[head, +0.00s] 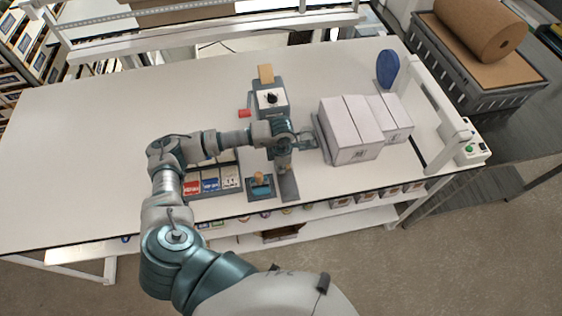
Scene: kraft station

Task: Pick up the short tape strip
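A small tan piece (265,73), which looks like a short strip of tape, sticks out at the far end of a grey dispenser-like device (270,97) with a white face and black knob. I cannot be sure it is the tape strip. My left arm reaches over the table from the front. Its gripper (307,141) is beside the left face of the white boxes (350,128), nearer to me than the device and to its right. The gripper is apart from the tan piece. Its fingers are small and dark, and their opening is unclear. My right gripper is out of view.
A small red item (244,113) lies left of the device. A tray of colored cards (211,181) and a stamp-like block with a wooden knob (260,184) are at the front edge. A blue disc (387,68) stands behind the boxes. The table's left side is clear.

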